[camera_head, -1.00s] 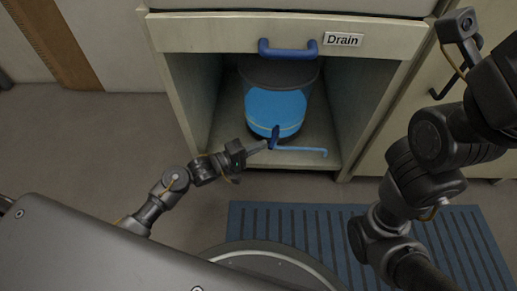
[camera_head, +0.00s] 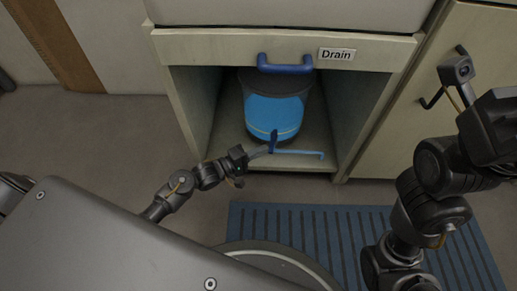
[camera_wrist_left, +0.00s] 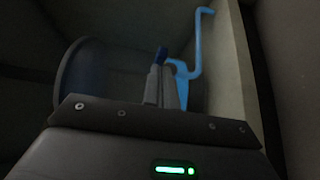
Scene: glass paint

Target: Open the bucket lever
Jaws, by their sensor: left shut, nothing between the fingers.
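The bucket (camera_head: 274,108), clear with blue liquid inside, stands in the open cabinet bay under the Drain label. Its blue lever (camera_head: 300,153) sticks out to the right low at the bucket's front, with a darker blue upright part (camera_head: 273,141) at its left end. My left gripper (camera_head: 268,149) is shut and empty, its tips beside the lever's left end. In the left wrist view the closed fingers (camera_wrist_left: 161,88) lie just left of the lever (camera_wrist_left: 198,45); I cannot tell whether they touch. My right arm shows at the right, but its fingertips are not clear.
The cabinet (camera_head: 190,48) has a blue drawer handle (camera_head: 285,66) above the bay, and side walls close around the bucket. A blue striped mat (camera_head: 320,235) lies on the floor in front. A dark door handle (camera_head: 432,98) is at the right.

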